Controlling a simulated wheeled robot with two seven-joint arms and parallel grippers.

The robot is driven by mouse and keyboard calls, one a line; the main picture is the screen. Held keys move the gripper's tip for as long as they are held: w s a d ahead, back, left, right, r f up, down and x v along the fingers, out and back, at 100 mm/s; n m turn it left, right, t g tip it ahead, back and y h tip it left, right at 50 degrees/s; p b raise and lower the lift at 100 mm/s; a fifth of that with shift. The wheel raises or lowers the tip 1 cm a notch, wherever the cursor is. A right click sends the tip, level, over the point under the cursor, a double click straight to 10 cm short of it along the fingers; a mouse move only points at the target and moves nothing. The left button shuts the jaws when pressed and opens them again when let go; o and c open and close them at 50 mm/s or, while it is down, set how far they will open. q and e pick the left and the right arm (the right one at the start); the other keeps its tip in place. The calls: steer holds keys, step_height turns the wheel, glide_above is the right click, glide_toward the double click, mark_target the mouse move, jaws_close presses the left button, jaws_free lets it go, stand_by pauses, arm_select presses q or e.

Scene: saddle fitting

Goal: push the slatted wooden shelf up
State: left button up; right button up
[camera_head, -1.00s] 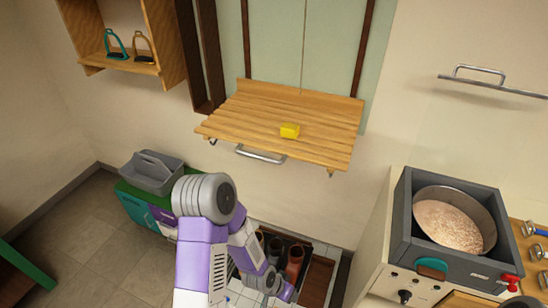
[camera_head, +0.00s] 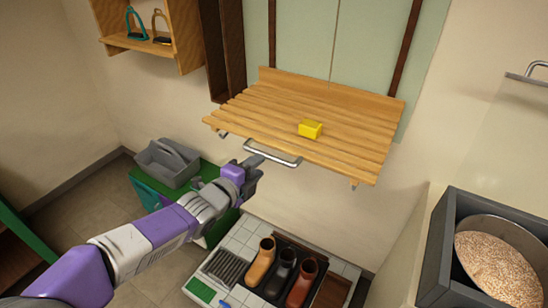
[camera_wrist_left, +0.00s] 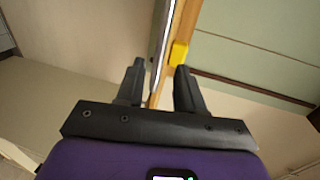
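The slatted wooden shelf (camera_head: 300,112) sticks out level from the wall, with a yellow block (camera_head: 310,129) on top. A metal bar handle (camera_head: 272,156) hangs at its front edge. My left gripper (camera_head: 256,163) is just below the handle's left end. In the left wrist view, its two fingers (camera_wrist_left: 158,84) are apart, with the metal bar (camera_wrist_left: 161,40) and the shelf's wooden edge (camera_wrist_left: 183,20) lined up between them. I cannot tell whether the fingers touch the bar. The yellow block (camera_wrist_left: 179,54) shows beyond the right finger. My right gripper is not in view.
A grey tote (camera_head: 168,161) stands on a green-topped cabinet below left. A grain bin (camera_head: 495,268) is at the right. A small cubby with stirrups (camera_head: 150,38) hangs at upper left.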

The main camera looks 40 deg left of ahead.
mark_target(268, 158)
arm_select(q)
steer(key=b+x, duration=0.1)
steer(key=x, duration=0.6)
steer(key=shift+w, duration=0.15)
jaws_close()
